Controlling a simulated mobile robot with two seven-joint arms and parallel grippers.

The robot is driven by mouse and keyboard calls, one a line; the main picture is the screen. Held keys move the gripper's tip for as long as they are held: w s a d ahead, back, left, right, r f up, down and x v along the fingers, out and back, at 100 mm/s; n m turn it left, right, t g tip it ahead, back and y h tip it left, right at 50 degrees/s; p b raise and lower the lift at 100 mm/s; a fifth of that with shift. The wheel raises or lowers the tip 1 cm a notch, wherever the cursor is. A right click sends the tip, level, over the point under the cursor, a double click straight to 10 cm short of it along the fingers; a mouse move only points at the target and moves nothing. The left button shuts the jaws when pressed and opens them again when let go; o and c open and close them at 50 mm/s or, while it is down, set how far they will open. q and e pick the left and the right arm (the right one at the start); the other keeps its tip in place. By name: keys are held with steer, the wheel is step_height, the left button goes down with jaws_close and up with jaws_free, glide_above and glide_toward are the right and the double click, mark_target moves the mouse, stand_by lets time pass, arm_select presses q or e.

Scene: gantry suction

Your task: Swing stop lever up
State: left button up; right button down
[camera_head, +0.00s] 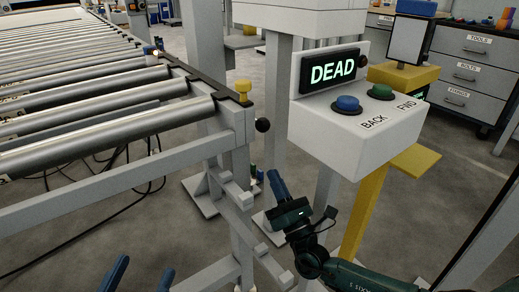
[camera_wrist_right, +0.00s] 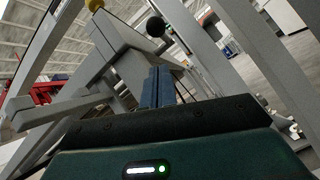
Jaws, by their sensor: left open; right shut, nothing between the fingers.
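A black ball knob (camera_head: 262,125) sticks out at the right side of the conveyor's end post, just below a yellow knob (camera_head: 243,88). I cannot tell for sure which part is the stop lever; the black knob looks like a handle end. The black knob (camera_wrist_right: 155,26) also shows in the right wrist view, beyond the fingertips. My right gripper (camera_head: 273,174) is shut and empty, below the black knob and apart from it, pointing up. Its blue fingers (camera_wrist_right: 158,88) are together in the wrist view. My left gripper (camera_head: 141,272) is open at the bottom left, with only its blue fingertips showing.
The roller conveyor (camera_head: 110,195) fills the left, with grey frame legs and braces close to my right gripper.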

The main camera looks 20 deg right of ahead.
mark_target(260, 129)
steer(key=shift+r, duration=0.1)
arm_select(q)
steer(key=shift+w+r+m+h+b, duration=0.3)
steer(key=shift+r+b, duration=0.1)
steer(key=shift+r, duration=0.1)
arm_select(e)
steer(key=x, duration=1)
steer(key=shift+r, duration=0.1)
arm_select(q)
steer(key=shift+t, duration=0.3)
arm_select(e)
steer(key=shift+s+d+r, duration=0.1)
steer(key=shift+r, duration=0.75)
steer(key=shift+s+d+r, duration=0.1)
steer(key=shift+r, duration=0.8)
